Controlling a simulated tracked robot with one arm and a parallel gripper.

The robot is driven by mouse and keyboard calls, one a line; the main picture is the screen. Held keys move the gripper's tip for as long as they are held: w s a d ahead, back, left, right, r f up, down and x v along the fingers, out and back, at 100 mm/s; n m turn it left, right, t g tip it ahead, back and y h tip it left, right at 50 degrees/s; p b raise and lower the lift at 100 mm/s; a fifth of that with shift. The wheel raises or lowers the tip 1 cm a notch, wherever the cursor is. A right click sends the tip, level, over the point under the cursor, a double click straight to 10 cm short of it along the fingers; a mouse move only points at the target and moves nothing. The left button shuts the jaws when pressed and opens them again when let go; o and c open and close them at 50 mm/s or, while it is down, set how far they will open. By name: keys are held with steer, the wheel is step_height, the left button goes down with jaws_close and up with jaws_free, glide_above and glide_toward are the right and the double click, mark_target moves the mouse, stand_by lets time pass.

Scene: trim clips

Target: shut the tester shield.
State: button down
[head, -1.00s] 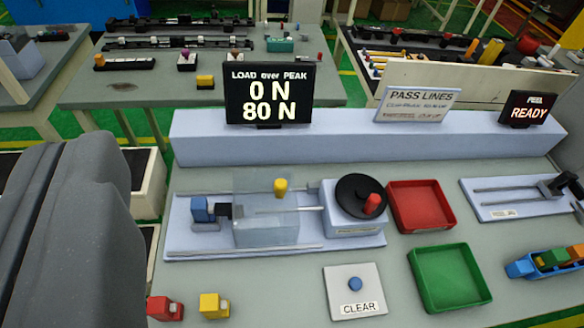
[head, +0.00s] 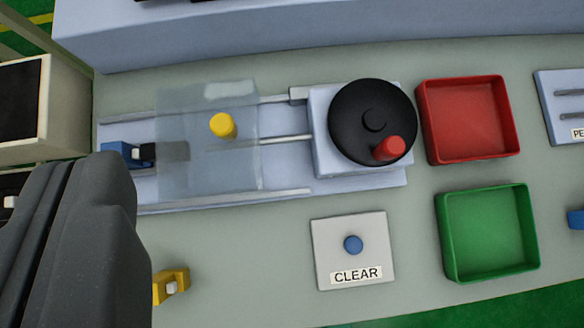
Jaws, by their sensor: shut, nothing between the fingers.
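The tester shield (head: 207,170) is a clear, see-through cover with a yellow knob (head: 222,125). It stands over the left-middle part of the pale tester bed (head: 365,180). A blue block (head: 118,154) with a black piece sits at the bed's left end, and part of the black piece shows through the shield. A black wheel (head: 350,110) with a red handle (head: 389,148) is on the tester's right end. My gripper (head: 112,162) is a large dark grey shape at the lower left, shut and empty. In the picture its tip lies near the blue block, left of the shield; touching cannot be told.
A white plate with a blue CLEAR button (head: 353,244) lies in front of the tester. A red tray (head: 468,120) and a green tray (head: 488,232) stand at the right. A yellow clip (head: 170,285) lies beside my gripper. A pale ledge (head: 330,30) runs along the back.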

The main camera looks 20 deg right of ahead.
steer(key=d+f+m+g+y+p, duration=0.1)
steer(key=d+f+m+g+p, duration=0.15)
steer(key=d+f+p, duration=0.6)
glide_above(259, 148)
steer(key=shift+d+f, duration=0.1)
steer(key=shift+f, duration=6.4)
steer(key=w+a+b, duration=0.1)
steer(key=w+a, duration=0.2)
steer(key=a, duration=1)
steer(key=shift+w+a, duration=0.2)
steer(key=shift+w, duration=0.2)
